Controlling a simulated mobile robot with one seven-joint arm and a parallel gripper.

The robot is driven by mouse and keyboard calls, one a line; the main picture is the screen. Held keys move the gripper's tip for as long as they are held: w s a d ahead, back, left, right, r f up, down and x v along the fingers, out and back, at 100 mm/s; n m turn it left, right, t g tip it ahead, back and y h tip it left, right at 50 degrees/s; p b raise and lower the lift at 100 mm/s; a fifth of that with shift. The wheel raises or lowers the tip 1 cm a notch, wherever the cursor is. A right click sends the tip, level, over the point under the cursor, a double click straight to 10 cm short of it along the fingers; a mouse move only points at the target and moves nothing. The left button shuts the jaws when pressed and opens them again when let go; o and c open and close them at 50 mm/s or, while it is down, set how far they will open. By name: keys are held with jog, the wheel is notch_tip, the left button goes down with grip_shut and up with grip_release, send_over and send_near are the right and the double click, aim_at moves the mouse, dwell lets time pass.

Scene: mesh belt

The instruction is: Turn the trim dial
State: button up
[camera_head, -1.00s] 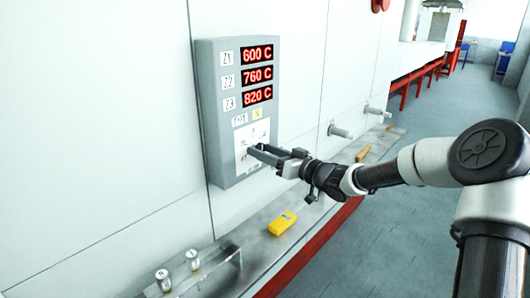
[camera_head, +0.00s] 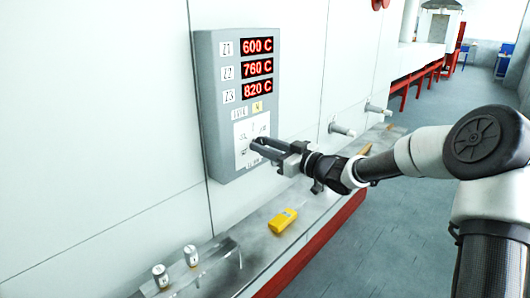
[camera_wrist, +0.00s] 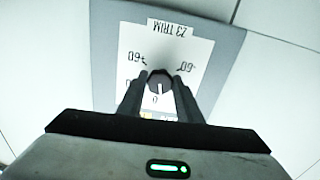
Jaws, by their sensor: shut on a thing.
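The trim dial (camera_wrist: 160,84) is a small dark round knob with a white line, on a white plate (camera_wrist: 195,55) labelled Z3 TRIM with 60 and 0 marks. In the wrist view the plate looks upside down and the white line points down toward the 0. My gripper (camera_wrist: 160,79) has its two dark fingers on either side of the dial, shut on it. In the head view my gripper (camera_head: 254,147) reaches the lower part of the grey control panel (camera_head: 212,120), and the fingers hide the dial.
The panel's red displays read 600 C, 760 C and 820 C (camera_head: 257,87). Below is a metal ledge (camera_head: 250,248) with a yellow device (camera_head: 283,221) and two small cylinders (camera_head: 191,256). Stub pipes (camera_head: 341,129) stick out of the wall to the right.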

jog(key=shift+n+b, duration=9.95)
jog(key=shift+n, duration=0.45)
jog(key=shift+d+r, duration=0.1)
jog(key=shift+r, duration=0.05)
jog(key=o, duration=1)
jog(key=shift+o, duration=0.2)
jog(key=p+v, duration=0.1)
jog(key=v, duration=1.6)
